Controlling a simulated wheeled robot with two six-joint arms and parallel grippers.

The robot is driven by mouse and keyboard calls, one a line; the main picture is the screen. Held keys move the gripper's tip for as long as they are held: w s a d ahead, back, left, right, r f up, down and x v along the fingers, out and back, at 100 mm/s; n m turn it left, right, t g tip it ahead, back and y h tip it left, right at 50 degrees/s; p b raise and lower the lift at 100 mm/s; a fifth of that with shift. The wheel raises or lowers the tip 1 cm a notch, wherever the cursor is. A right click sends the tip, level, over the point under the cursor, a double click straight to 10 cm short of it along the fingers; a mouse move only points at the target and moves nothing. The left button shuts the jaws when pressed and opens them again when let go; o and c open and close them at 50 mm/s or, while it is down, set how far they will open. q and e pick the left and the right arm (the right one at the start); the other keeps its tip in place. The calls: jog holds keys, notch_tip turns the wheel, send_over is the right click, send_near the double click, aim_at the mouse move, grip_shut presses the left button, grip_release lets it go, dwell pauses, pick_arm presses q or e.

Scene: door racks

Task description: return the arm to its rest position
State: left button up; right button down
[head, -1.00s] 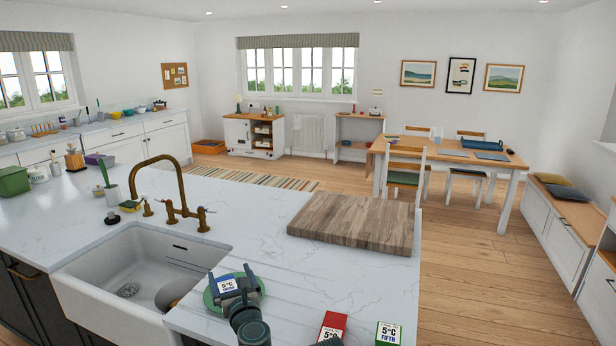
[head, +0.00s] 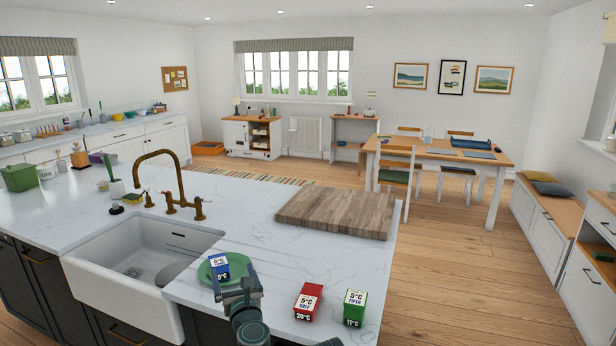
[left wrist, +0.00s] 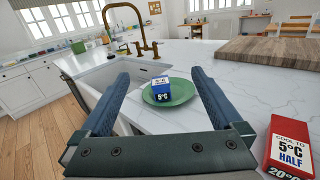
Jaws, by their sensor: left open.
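My left gripper (head: 238,280) is open and empty at the front edge of the island in the head view. In the left wrist view its two fingers (left wrist: 156,95) stand wide apart, with a gap between them and the blue box beyond. The blue box (head: 221,265) with a white label sits on a green plate (head: 217,263); box (left wrist: 162,89) and plate (left wrist: 180,94) also show in the left wrist view. A dark piece of my own body shows at the bottom edge of the head view. My right gripper is not in view.
A red box (head: 307,302) and a green box (head: 354,308) stand on the worktop to the right. The white sink (head: 130,262) lies to the left, with a brass tap (head: 172,180) behind it. A wooden board (head: 338,211) lies farther back. Marble between is clear.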

pick_arm(q)
jog(key=w+d+m+t+h, duration=0.2)
jog(key=d+m+h, duration=0.55)
jog(key=m, duration=0.55)
jog(key=s+d+f+m+g+h, duration=0.25)
jog(key=f+m+g, duration=0.2)
jog(key=m, duration=0.35)
jog(key=s+d+f+m+g+h, duration=0.1)
jog(key=d+f+m+g+h, duration=0.2)
jog(key=f+m, duration=0.35)
jog(key=s+a+f+m+g+y, duration=0.3)
jog(key=s+a+f+m+g, duration=0.25)
jog(key=s, duration=0.25)
jog(key=s+a+f+m+g+y, duration=0.3)
jog(key=s+a+f+m+g, duration=0.3)
jog(key=s, duration=0.3)
jog(key=s+d+m+y, duration=0.1)
jog(key=s+d+m, duration=0.3)
jog(key=d, duration=0.7)
jog(key=shift+s+f+m, duration=0.2)
jog(key=shift+s+m, duration=0.1)
jog(key=shift+s, duration=0.3)
